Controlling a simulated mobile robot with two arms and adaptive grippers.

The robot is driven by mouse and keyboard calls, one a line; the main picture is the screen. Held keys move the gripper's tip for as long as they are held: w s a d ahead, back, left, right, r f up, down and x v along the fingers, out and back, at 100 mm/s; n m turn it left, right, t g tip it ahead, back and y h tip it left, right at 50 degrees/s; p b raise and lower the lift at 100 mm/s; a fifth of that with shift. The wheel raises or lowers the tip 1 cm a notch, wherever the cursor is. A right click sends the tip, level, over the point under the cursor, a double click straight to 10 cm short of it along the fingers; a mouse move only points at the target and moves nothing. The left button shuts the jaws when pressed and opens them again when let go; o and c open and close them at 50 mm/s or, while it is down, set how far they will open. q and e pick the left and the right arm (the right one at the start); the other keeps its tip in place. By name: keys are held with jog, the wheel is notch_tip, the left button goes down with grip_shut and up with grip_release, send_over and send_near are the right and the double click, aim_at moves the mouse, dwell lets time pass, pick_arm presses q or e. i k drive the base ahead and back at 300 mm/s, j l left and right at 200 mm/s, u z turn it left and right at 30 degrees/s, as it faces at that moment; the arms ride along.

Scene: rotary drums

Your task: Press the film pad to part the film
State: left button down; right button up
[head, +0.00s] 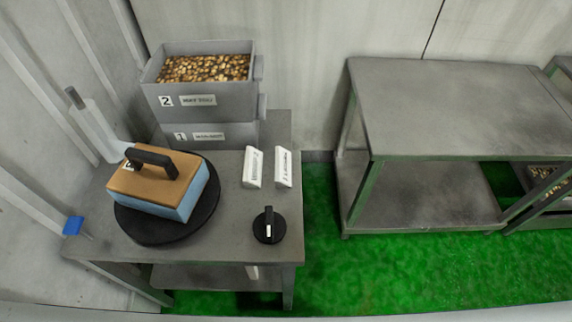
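A small blue pad (73,225) sits at the left front corner of the grey metal table (235,225); it may be the film pad, but I read no label on it. A block with a brown top, light blue sides and a black handle (157,189) rests on a round black turntable (150,232). Behind it to the left, a pale upright piece with a dark tip (97,128) leans towards the block. I cannot clearly make out film between them. Neither of my grippers is in view.
Two stacked grey bins, the upper labelled 2 (205,100) and full of brown pieces, stand behind the block. Two white labelled blocks (253,168) (284,168) and a black knob (268,226) are on the table's right. A grey shelf table (450,105) stands right, across green floor (330,270).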

aim_at(74, 224)
jog(key=u, duration=1.8)
